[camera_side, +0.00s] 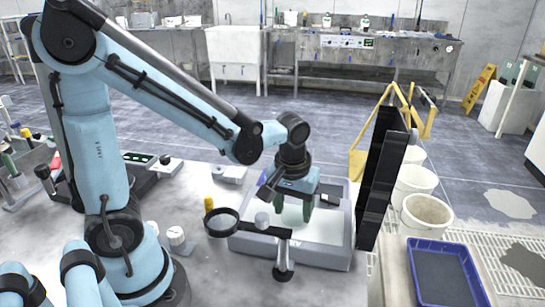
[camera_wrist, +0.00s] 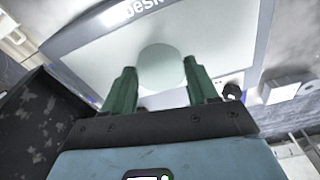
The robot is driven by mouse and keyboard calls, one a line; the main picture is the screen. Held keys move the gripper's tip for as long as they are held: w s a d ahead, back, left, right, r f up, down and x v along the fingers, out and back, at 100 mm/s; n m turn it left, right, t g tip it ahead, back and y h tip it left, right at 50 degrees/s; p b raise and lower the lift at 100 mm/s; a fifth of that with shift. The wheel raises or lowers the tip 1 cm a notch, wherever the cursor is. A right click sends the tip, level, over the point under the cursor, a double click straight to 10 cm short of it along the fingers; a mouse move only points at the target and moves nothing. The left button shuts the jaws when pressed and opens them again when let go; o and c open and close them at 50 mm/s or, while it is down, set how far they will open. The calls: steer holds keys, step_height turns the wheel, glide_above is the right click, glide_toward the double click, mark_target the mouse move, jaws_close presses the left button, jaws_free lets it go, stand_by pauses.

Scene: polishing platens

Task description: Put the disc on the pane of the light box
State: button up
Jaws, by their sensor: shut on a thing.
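The disc (camera_wrist: 162,66) is a pale, greenish-white round piece between the fingertips in the wrist view. My gripper (camera_wrist: 160,84) has green fingers and is shut on the disc. In the side view my gripper (camera_side: 297,208) points down over the light box, and I cannot make out the disc there. The light box (camera_side: 330,258) is a grey frame around a whitish pane (camera_side: 262,244). In the wrist view the pane (camera_wrist: 105,62) lies behind the disc. I cannot tell whether the disc touches the pane.
A magnifier (camera_side: 222,222) on a stand (camera_side: 284,268) stands in front of the light box. A tall black panel (camera_side: 384,180) rises close to its right. A blue tray (camera_side: 440,272) and white buckets (camera_side: 427,214) are farther right. A small grey block (camera_side: 229,174) lies behind left.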

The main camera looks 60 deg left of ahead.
mark_target(290, 216)
steer(key=shift+f, duration=0.25)
steer(key=o, duration=1.1)
step_height(290, 216, up, 12)
steer(key=s, duration=0.1)
steer(key=f+m+t, duration=0.1)
steer(key=m+t, duration=0.1)
steer(key=s+f+m+t, duration=0.1)
steer(key=m+t, duration=0.1)
steer(key=s+f+m+t, duration=0.1)
steer(key=m+t, duration=0.1)
steer(key=shift+s+f+m+h, duration=0.2)
steer(key=shift+f+m+h, duration=0.15)
steer(key=shift+m+h, duration=0.05)
